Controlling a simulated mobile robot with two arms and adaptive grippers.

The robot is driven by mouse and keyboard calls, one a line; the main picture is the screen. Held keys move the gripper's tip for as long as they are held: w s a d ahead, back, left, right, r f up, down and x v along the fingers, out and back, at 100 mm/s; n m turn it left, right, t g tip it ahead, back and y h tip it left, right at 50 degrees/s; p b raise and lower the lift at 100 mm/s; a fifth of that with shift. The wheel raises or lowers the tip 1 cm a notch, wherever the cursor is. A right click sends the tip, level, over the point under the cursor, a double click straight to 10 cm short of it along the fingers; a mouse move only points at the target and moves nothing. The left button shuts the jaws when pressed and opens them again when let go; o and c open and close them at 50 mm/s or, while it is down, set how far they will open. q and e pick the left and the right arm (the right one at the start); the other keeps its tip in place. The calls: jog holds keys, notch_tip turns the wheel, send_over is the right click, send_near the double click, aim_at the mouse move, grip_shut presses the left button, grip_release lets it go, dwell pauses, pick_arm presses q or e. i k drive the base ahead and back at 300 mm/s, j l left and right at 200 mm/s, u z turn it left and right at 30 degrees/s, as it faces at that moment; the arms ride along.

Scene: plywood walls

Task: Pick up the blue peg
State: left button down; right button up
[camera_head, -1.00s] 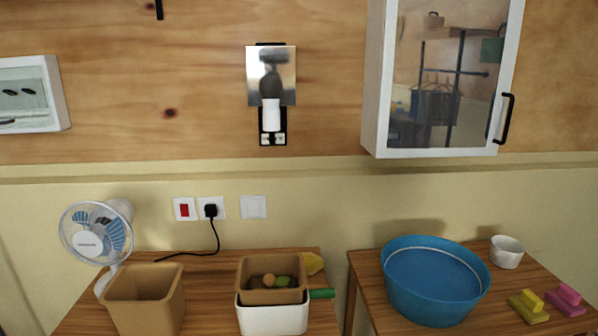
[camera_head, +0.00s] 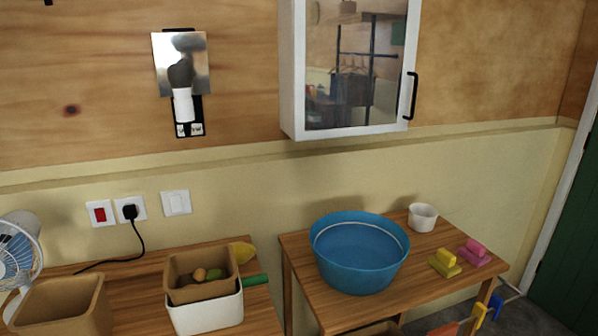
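A small blue piece (camera_head: 495,302) shows low at the right, by the front right leg of the right table. It may be the blue peg, but it is too small to tell its shape well. Neither of my grippers is in view.
The right table (camera_head: 300,262) carries a large blue basin (camera_head: 360,262), a white bowl (camera_head: 423,217), a yellow block (camera_head: 444,263) and a pink block (camera_head: 474,253). The left table holds stacked bins (camera_head: 205,316), a brown bin (camera_head: 62,308) and a fan (camera_head: 17,252). A glass-fronted cabinet (camera_head: 291,70) hangs above.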

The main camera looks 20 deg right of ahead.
aim_at(497, 303)
jog(key=z, duration=1.75)
